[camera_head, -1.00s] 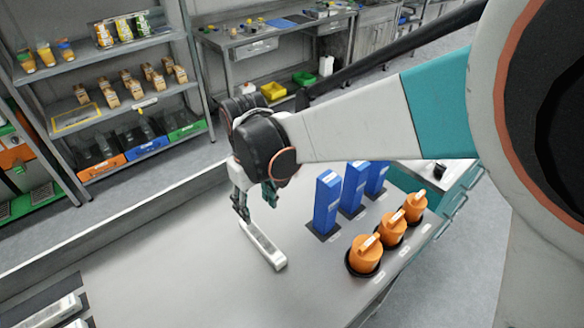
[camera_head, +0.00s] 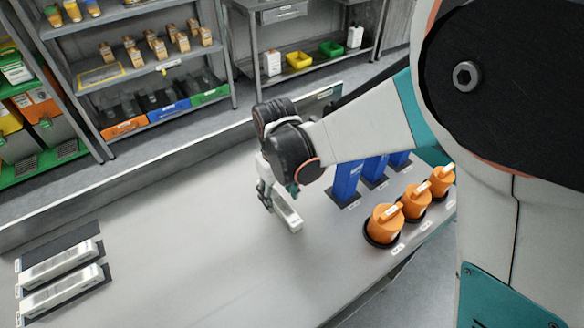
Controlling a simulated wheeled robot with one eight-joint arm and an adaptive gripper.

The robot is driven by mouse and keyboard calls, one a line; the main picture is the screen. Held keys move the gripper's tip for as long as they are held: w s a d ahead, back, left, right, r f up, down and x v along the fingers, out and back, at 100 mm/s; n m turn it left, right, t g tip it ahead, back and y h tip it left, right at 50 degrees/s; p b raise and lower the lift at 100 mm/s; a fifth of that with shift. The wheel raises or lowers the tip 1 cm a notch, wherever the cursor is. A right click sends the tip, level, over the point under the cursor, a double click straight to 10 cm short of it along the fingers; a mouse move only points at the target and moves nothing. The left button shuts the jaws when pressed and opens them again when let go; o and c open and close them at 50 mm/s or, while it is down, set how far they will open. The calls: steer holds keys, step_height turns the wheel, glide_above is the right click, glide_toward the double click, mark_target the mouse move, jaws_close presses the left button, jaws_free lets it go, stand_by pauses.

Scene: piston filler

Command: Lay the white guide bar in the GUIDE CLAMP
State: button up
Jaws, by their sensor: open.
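A white guide bar (camera_head: 287,215) lies on the grey bench in the middle of the head view, left of the blue blocks. My gripper (camera_head: 279,194) is over its far end, with its fingers open and apparently to either side of the bar. That far end is partly hidden by the gripper, and I cannot tell whether the fingers touch it. Two similar white bars, an upper one (camera_head: 60,262) and a lower one (camera_head: 62,291), lie on dark mats at the left. I cannot make out the GUIDE CLAMP or read its label.
Blue blocks (camera_head: 347,180) and orange capped pots (camera_head: 385,224) stand to the right of my gripper. The bench (camera_head: 190,245) is clear between the left mats and the middle bar. Shelves (camera_head: 150,60) stand behind.

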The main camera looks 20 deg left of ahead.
step_height(320, 180, down, 2)
steer(key=shift+f, duration=0.1)
jaws_close()
